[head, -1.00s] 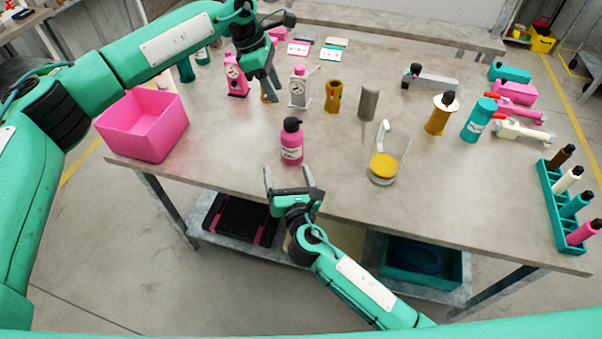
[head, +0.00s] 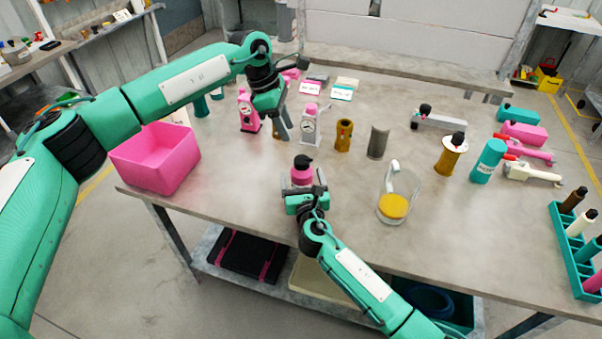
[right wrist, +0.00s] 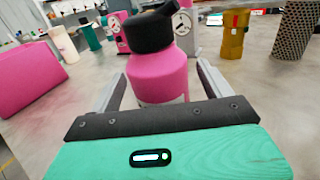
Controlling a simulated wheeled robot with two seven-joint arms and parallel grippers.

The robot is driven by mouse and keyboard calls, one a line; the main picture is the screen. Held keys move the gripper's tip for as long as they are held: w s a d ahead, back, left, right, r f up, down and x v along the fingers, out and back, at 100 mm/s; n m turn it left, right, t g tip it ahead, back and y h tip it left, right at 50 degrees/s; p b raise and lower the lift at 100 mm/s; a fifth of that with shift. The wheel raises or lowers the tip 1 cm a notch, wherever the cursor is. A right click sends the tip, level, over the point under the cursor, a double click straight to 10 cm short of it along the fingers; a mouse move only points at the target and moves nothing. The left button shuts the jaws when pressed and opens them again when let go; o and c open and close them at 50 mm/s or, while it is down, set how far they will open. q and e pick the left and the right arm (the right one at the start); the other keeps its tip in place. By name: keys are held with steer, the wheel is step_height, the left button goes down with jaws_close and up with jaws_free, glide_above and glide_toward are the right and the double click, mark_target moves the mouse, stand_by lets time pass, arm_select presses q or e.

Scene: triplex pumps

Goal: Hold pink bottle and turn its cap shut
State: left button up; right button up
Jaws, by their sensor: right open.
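The pink bottle (head: 302,176) with a black cap (head: 303,161) stands upright near the table's front edge. The cap sits on its neck; how tight it is cannot be told. My right gripper (head: 305,184) is open at the bottle, which hides part of the far fingers. In the right wrist view, the bottle (right wrist: 159,75) stands between the two fingers with visible gaps, and its black cap (right wrist: 152,28) shows above. My left gripper (head: 281,128) hangs over the table behind the bottle, pointing down; its jaw opening is unclear.
A pink bin (head: 157,158) stands at the left edge. A clear holder with a yellow base (head: 393,207) is to the right. A teal rack (head: 577,255) holds bottles at far right.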

steer(key=shift+w+a, duration=0.2)
steer(key=shift+w, duration=0.8)
